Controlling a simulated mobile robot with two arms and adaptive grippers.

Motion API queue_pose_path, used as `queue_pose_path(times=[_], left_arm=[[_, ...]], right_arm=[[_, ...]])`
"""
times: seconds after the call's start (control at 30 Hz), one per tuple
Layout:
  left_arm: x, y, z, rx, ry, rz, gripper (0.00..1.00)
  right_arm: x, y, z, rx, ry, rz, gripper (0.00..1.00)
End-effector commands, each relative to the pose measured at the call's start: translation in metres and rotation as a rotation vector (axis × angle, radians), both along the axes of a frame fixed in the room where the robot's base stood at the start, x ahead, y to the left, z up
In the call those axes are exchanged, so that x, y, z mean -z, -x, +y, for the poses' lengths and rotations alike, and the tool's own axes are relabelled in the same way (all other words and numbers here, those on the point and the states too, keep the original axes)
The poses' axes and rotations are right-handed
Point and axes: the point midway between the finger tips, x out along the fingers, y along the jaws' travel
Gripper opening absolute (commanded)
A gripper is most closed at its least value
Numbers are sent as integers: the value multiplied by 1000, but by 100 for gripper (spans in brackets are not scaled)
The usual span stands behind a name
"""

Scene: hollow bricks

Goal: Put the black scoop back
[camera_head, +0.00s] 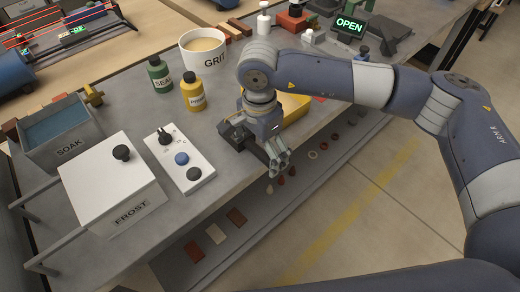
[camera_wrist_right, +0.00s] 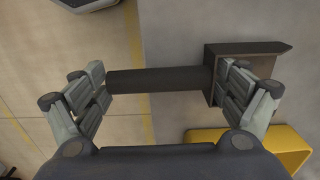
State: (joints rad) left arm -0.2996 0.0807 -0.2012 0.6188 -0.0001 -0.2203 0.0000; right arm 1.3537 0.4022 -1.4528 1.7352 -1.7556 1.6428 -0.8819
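The black scoop (camera_head: 236,135) lies near the front edge of the grey counter, partly hidden by my right gripper (camera_head: 277,163). In the right wrist view the scoop's boxy head (camera_wrist_right: 245,58) is at the right and its straight handle (camera_wrist_right: 155,80) runs left. My right gripper (camera_wrist_right: 163,82) is open there, with one finger pair near the handle's free end and the other by the head. The handle spans the gap between them and is not clamped. A yellow tray (camera_head: 297,106) is just behind the gripper. My left gripper is not in view.
A GRIT tub (camera_head: 203,62), a green bottle (camera_head: 159,76) and a yellow bottle (camera_head: 193,94) stand behind. A button panel (camera_head: 180,160), a FROST box (camera_head: 110,185) and a SOAK basin (camera_head: 60,135) are left. A lower shelf with small pieces runs along the front.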

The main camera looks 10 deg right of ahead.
Motion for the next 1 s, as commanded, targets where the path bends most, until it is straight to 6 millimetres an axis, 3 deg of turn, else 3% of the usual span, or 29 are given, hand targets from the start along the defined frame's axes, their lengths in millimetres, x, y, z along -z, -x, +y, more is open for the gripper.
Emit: queue_pose_path(times=[0.57,1.0], left_arm=[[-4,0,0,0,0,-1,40],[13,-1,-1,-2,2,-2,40]], right_arm=[[-8,-1,0,0,-1,-3,100],[-97,-2,1,-1,-1,-4,100]])
